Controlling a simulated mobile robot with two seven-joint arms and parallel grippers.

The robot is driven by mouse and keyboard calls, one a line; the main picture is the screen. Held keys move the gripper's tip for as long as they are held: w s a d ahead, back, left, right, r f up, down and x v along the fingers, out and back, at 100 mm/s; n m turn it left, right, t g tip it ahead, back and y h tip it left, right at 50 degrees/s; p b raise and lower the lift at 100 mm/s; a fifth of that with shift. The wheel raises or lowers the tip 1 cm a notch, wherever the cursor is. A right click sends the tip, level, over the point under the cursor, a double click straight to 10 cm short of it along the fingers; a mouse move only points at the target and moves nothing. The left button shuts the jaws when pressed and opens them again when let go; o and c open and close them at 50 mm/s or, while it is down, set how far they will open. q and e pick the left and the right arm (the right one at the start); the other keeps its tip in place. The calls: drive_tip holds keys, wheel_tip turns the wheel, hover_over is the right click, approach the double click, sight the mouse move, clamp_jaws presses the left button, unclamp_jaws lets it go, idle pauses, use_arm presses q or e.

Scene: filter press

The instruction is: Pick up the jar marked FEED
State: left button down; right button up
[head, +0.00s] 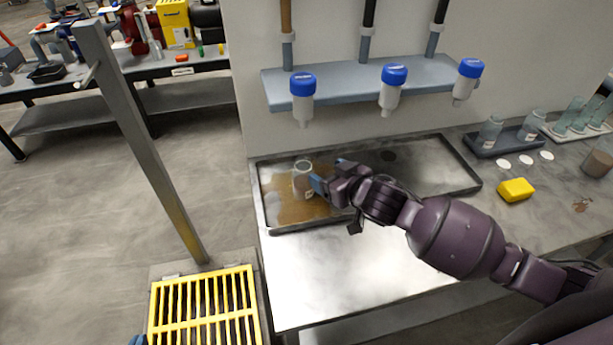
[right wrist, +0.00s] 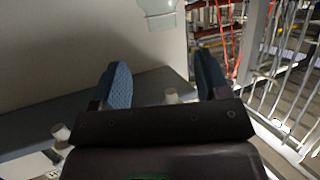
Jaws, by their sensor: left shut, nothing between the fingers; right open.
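A clear glass jar (head: 303,180) with a small label stands upright in the metal tray (head: 460,170), on its brown-stained left part. The label is too small to read. My right gripper (head: 329,174) is open, with blue fingertips just right of the jar. I cannot tell whether they touch it. In the right wrist view, the fingers (right wrist: 162,80) are apart and a glass jar (right wrist: 158,12) shows at the top edge. Two more labelled jars, one (head: 490,131) and another (head: 532,125), stand in a dark rack. My left gripper (head: 137,340) barely shows at the bottom edge, shut and empty.
Blue-capped bottles (head: 393,88) hang from a shelf (head: 370,80) above the tray. A yellow sponge (head: 515,190) and white discs (head: 525,160) lie on the right. A metal post (head: 145,145) and yellow grating (head: 205,307) stand left. The bench front (head: 350,270) is clear.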

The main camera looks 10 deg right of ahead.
sight(300, 160)
use_arm(q)
drive_tip(key=shift+s+d+f, duration=0.1)
drive_tip(key=shift+s, duration=0.55)
use_arm(e)
drive_tip(key=shift+x, duration=5.2)
drive_tip(key=shift+s+a, duration=0.1)
drive_tip(key=shift+a, duration=0.1)
clamp_jaws()
